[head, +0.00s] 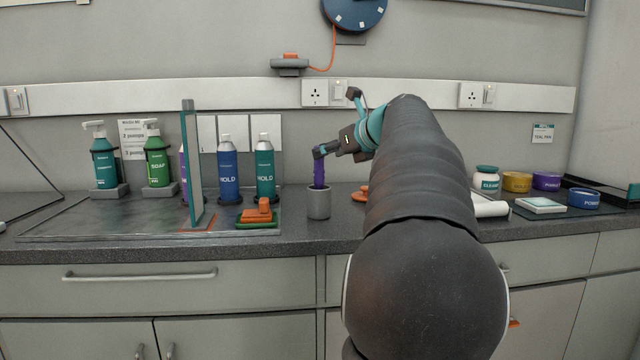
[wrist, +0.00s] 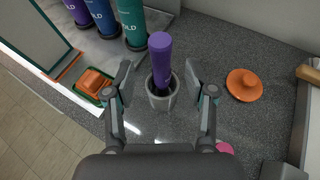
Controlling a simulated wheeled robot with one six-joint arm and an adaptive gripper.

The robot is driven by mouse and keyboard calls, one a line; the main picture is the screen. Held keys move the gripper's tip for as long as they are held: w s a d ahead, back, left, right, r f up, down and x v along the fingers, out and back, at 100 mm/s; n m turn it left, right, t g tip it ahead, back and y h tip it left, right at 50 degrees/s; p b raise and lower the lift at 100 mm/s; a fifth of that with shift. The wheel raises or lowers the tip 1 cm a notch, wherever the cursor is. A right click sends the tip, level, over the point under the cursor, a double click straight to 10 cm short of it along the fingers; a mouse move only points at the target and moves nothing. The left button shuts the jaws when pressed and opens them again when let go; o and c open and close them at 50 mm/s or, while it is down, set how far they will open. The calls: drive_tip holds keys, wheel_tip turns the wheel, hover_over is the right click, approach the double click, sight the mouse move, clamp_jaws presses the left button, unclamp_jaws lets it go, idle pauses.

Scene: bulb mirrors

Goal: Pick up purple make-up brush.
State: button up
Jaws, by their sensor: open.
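The purple make-up brush (head: 319,173) stands upright in a grey cup (head: 318,203) on the counter, right of the bottles. In the wrist view the brush (wrist: 160,62) shows as a purple cylinder rising from the cup (wrist: 152,101), leaning a little. My gripper (wrist: 158,76) is open, with one finger to the left of the brush and one to the right, both apart from it. In the head view my gripper (head: 318,153) is at the top of the brush. The lower end of the brush is hidden inside the cup.
Blue (head: 228,172) and teal (head: 264,170) HOLD bottles stand to the left, with an orange sponge (head: 258,212) on a green dish before them. An orange lid-like disc (wrist: 245,85) lies right of the cup. A glass panel (head: 192,165) stands further left.

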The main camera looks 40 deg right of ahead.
sight(319, 180)
drive_tip(key=shift+x, duration=2.75)
drive_tip(key=shift+s, duration=0.1)
clamp_jaws()
